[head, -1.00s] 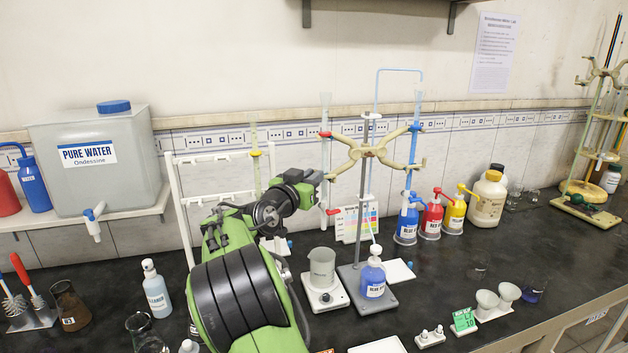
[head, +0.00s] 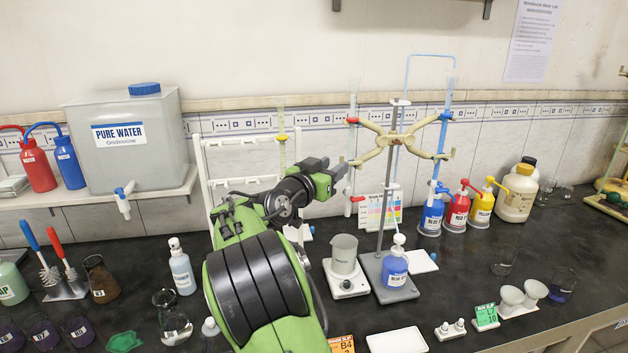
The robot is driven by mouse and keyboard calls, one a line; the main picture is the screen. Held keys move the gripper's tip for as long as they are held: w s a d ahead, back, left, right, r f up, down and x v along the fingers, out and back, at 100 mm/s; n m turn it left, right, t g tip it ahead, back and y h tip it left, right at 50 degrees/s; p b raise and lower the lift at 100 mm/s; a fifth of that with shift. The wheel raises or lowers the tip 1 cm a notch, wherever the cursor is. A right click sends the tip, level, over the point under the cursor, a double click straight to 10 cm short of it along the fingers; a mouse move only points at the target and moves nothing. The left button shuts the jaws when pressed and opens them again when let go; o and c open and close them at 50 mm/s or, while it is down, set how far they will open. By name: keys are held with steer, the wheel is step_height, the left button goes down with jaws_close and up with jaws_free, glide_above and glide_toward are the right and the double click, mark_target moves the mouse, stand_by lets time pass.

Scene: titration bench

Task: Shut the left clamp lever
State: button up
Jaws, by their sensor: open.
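The clamp (head: 398,140) is a tan butterfly holder on a grey rod stand, with a red tip at upper left and a blue tip at upper right. A clear burette (head: 353,150) stands at its left side and another burette (head: 441,140) at its right side. My gripper (head: 340,170) is just beside the left burette, close to the clamp's lower left end. It is open, with nothing seen between its fingers. The left lever is too small, or too hidden near my gripper, to make out clearly. I cannot tell whether my gripper touches the clamp.
A beaker (head: 344,257) on a small white stirrer and a blue-labelled bottle (head: 394,268) stand below the clamp. A white rack (head: 203,165) is behind my arm. Blue, red (head: 457,212) and yellow pump bottles stand to the right. The wall is close behind.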

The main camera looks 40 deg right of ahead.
steer(key=v, duration=1.3)
steer(key=shift+b, duration=0.4)
steer(key=shift+r, duration=0.1)
steer(key=s+a+f+n+t+y+p, duration=0.1)
steer(key=s+f+n+y+p, duration=0.15)
steer(key=s+f+y, duration=0.4)
steer(key=s+a+f+n+y+p, duration=0.1)
steer(key=s+a+f+n+y, duration=0.1)
steer(key=s+a+n+y, duration=0.3)
steer(key=s+a+f+n+y+p, duration=0.1)
steer(key=s+a+f+n+y, duration=0.1)
steer(key=s+a+n+y, duration=0.4)
steer(key=s+a+n, duration=0.1)
steer(key=s+a, duration=0.4)
steer(key=a, duration=0.3)
steer(key=shift+s+a, duration=0.3)
steer(key=shift+s, duration=0.05)
